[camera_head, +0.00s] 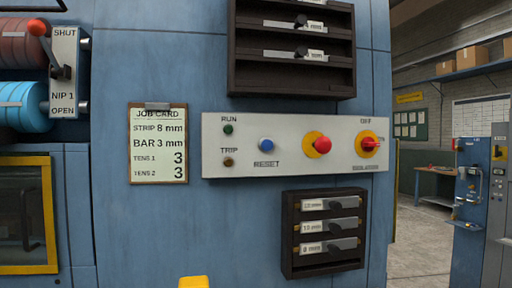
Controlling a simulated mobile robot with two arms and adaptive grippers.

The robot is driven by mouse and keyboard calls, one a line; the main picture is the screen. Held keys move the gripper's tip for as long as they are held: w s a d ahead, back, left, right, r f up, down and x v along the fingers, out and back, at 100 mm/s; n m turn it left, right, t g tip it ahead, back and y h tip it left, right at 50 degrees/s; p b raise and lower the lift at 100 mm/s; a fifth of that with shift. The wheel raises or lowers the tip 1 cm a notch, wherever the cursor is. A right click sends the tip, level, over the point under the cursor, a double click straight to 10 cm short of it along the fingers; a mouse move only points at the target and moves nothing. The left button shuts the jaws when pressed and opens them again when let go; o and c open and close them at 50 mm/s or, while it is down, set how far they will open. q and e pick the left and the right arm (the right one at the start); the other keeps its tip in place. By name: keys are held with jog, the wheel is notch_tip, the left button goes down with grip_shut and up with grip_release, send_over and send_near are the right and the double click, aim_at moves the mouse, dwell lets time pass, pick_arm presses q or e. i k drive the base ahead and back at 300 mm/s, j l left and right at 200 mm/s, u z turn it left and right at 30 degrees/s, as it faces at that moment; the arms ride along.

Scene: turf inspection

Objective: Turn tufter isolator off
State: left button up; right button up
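The isolator (369,144) is a red rotary handle on a round yellow plate at the right end of a pale control panel (290,172). OFF is printed above it, and a small, partly hidden label, probably ON, is at its right. The handle looks roughly horizontal, toward the right-hand label, though it is small in view. A blurred label, seemingly ISOLATOR, is below it. Neither of my grippers is in view.
On the panel are a red mushroom button (318,145) on yellow, a blue RESET button (266,145) and RUN and TRIP lamps. Dark racks (325,264) with labelled bars are above and below. A job card (158,143) hangs left. A yellow object (194,282) shows at the bottom edge.

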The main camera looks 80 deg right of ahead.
aim_at(368, 144)
jog(key=j+z, duration=0.2)
jog(key=z, duration=2.75)
jog(key=l, duration=0.1)
